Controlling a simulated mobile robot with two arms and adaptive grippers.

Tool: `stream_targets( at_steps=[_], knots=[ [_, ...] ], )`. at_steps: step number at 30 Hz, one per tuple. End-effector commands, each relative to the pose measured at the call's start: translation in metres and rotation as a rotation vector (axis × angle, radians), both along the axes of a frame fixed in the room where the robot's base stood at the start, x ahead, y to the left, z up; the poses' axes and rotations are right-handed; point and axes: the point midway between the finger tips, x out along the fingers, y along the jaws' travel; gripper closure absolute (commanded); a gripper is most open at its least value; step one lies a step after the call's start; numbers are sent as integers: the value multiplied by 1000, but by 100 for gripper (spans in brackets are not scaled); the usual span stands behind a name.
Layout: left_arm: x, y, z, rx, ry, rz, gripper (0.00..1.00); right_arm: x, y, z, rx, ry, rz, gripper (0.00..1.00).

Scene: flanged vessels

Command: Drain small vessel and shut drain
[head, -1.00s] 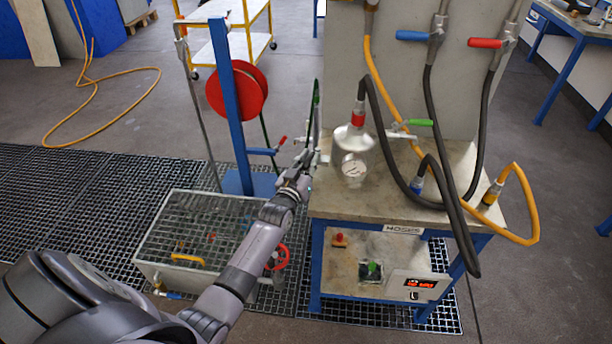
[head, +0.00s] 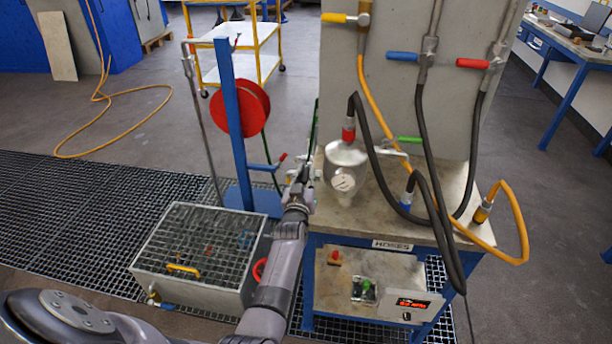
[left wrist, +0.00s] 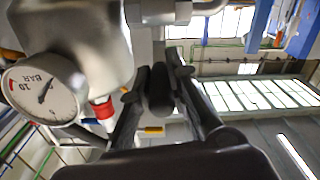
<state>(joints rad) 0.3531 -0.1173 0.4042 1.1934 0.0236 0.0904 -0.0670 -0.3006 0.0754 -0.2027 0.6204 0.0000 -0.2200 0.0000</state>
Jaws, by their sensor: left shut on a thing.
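The small vessel (head: 346,157) is a silver metal vessel with a round pressure gauge, standing on the left end of the bench top. In the left wrist view its body (left wrist: 80,40) and gauge (left wrist: 45,88) fill the upper left. A metal fitting (left wrist: 160,12) sticks out from its side. My left gripper (head: 300,178) is left of the vessel, at the bench edge. In the left wrist view its fingers (left wrist: 163,75) are shut on a dark, rounded handle (left wrist: 160,92) by the fitting. I cannot tell the handle's exact position. My right gripper is not in view.
A black hose (head: 378,140) joins the vessel top at a red coupling (head: 349,132). A green-handled valve (head: 408,140) is right of the vessel. A grated tank (head: 200,245) stands on the floor, left of the bench. A blue post (head: 232,125) bears a red reel (head: 252,108).

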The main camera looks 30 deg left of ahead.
Motion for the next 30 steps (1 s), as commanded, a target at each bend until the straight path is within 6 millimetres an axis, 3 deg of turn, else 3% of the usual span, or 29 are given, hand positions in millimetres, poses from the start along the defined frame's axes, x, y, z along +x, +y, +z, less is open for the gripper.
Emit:
stream_targets(
  at_steps=[1,2,11,22,30],
  knots=[
    [0,-1,-1,-2,1,-1,100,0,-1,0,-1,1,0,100],
    [0,-1,-1,-2,1,-1,83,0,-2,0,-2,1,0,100],
    [0,0,-1,-1,1,0,63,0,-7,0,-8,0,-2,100],
    [0,0,6,0,-3,1,63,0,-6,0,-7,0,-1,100],
    [0,0,54,-1,-5,1,63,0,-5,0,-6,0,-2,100]
  ],
)
